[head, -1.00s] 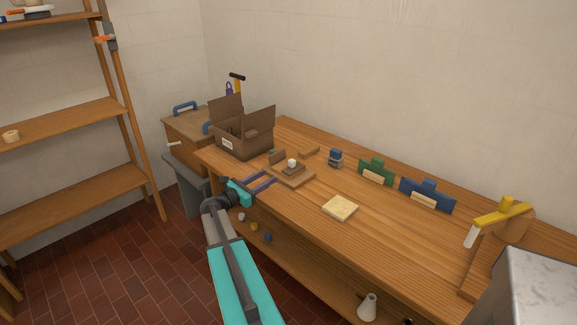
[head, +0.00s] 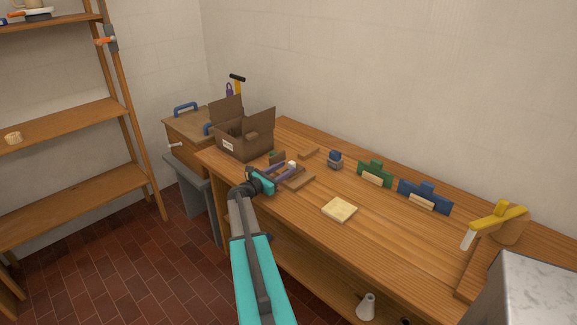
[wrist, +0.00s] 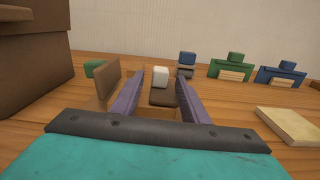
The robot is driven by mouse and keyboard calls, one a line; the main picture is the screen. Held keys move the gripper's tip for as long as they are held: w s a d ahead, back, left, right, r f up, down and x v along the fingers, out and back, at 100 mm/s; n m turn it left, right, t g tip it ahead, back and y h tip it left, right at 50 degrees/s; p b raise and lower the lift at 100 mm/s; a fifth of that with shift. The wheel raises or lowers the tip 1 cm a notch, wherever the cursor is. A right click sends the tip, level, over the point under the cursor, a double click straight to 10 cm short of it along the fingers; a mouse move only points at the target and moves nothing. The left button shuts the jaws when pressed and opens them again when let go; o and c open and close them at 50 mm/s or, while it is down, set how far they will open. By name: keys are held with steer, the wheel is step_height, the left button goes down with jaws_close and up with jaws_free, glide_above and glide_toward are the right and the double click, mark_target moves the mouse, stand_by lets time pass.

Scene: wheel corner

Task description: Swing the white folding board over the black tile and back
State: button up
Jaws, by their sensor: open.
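A small wooden base (head: 299,181) on the bench carries a dark brown flat piece (wrist: 162,97) with a white cube (head: 292,165) on top. The cube also shows in the wrist view (wrist: 160,76). A thin brown panel (wrist: 106,82) stands upright at the left of this piece; it also shows in the head view (head: 277,157). I see no plainly white board or black tile; any hinge is hidden. My gripper (head: 281,169) is open, its purple fingers pointing at the base. In the wrist view the cube appears between the fingers (wrist: 160,88), not gripped.
An open cardboard box (head: 243,138) stands close at the left. A blue-topped grey piece (head: 335,160), green holder (head: 375,172), blue holder (head: 425,196) and pale square block (head: 340,209) lie right. Bench between them is clear.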

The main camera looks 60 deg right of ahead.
steer(key=shift+x, duration=1.35)
jaws_close()
